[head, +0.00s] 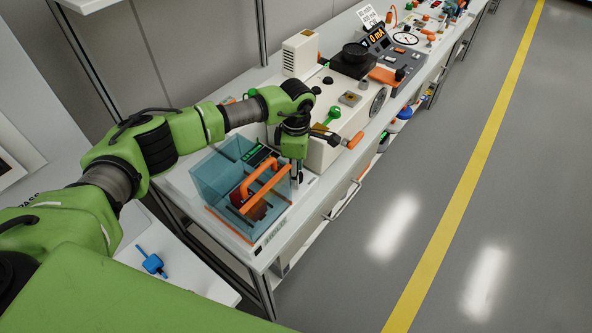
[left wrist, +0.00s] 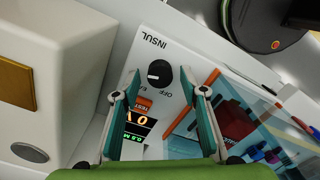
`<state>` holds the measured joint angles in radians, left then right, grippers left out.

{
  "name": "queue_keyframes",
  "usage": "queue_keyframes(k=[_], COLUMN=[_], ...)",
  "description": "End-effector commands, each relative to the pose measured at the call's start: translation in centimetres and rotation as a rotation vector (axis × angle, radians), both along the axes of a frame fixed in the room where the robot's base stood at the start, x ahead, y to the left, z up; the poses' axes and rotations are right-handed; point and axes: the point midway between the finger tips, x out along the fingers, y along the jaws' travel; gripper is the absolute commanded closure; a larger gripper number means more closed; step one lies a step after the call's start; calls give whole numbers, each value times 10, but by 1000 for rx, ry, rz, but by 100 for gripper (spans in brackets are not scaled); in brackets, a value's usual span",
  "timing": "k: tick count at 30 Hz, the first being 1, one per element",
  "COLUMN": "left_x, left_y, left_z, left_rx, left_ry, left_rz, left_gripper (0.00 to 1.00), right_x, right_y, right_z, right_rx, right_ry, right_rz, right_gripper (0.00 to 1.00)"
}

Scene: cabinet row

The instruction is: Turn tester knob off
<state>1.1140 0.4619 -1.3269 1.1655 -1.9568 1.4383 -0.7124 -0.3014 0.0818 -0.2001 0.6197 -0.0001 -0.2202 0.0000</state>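The tester's black round knob (left wrist: 159,73) shows in the left wrist view on a light panel, with "INSUL" printed on one side and "OFF" on the other. The knob's white mark is toward the picture's left, not at the "OFF" print. My left gripper (left wrist: 158,92) is open, with one fingertip on each side of the knob; I cannot tell whether they touch it. In the head view the left gripper (head: 297,178) points down beside the clear blue box, and the knob is hidden. The lit tester display (left wrist: 133,120) and orange "TEST" button (left wrist: 142,104) lie between the fingers. My right gripper is out of view.
The clear blue box (head: 212,182) with an orange handle (head: 262,187) stands at the bench's near end. A cream machine (head: 318,152) is close behind the gripper. A blue key-like item (head: 152,263) lies at lower left. Open floor (head: 500,200) is right.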

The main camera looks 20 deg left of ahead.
Motion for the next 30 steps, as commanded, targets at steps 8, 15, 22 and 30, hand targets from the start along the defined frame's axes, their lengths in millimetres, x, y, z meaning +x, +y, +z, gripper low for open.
queue_keyframes(k=[8, 15, 22, 30], left_x=[0, 0, 0, -1], left_y=[0, 0, 0, 1], left_z=[0, 0, -1, -1], left_rx=[0, 0, 0, 1], left_ry=[0, 0, 0, -1], left_rz=[0, 9, 88, 298], left_gripper=[99, 99, 99, 99], right_x=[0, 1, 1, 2], right_y=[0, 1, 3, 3], right_z=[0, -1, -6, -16], right_rx=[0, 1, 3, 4], right_ry=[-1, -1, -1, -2], right_rz=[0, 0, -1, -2], right_gripper=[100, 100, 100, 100])
